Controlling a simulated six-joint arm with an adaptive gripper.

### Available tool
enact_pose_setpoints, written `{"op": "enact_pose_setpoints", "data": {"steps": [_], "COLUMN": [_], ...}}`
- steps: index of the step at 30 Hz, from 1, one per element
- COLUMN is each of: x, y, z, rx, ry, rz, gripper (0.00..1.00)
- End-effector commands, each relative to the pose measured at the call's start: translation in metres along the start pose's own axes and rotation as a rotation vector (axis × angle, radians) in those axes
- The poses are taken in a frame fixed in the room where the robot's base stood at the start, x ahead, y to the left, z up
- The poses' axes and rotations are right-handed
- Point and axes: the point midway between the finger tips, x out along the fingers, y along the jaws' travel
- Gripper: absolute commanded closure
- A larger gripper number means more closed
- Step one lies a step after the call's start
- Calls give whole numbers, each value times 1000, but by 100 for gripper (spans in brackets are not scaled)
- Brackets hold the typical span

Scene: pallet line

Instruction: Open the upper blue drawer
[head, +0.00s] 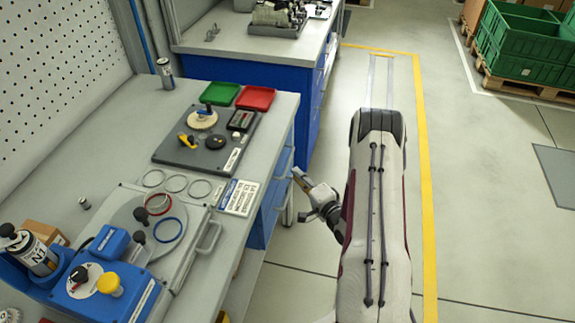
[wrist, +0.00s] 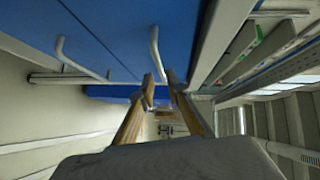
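The blue drawer fronts (head: 270,211) are on the right side of the near workbench and look shut. In the wrist view, turned sideways, the upper blue drawer (wrist: 125,32) lies near the worktop edge. Its pale bar handle (wrist: 154,50) runs toward my fingertips. A second pale handle (wrist: 78,62) belongs to the blue front further left. My gripper (wrist: 161,80) is open, with a gap between its tan fingers. The handle's end appears in line with that gap; I cannot tell whether the fingers touch it. In the head view my gripper (head: 300,176) is beside the drawers.
The workbench top (head: 268,107) above the drawers holds a dark board (head: 170,153), green and red trays, rings and a blue device (head: 105,297). A second blue bench (head: 250,60) stands behind. Floor right of the drawers is free, with a yellow line (head: 426,180).

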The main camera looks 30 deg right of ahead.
Motion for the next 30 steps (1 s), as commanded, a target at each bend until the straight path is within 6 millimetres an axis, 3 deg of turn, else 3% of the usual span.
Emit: {"op": "enact_pose_setpoints", "data": {"steps": [21, 30], "x": [64, 76], "y": [0, 0], "z": [1, 0], "rx": [-2, 0], "ry": [-2, 0], "rz": [-1, 1], "gripper": [85, 85]}}
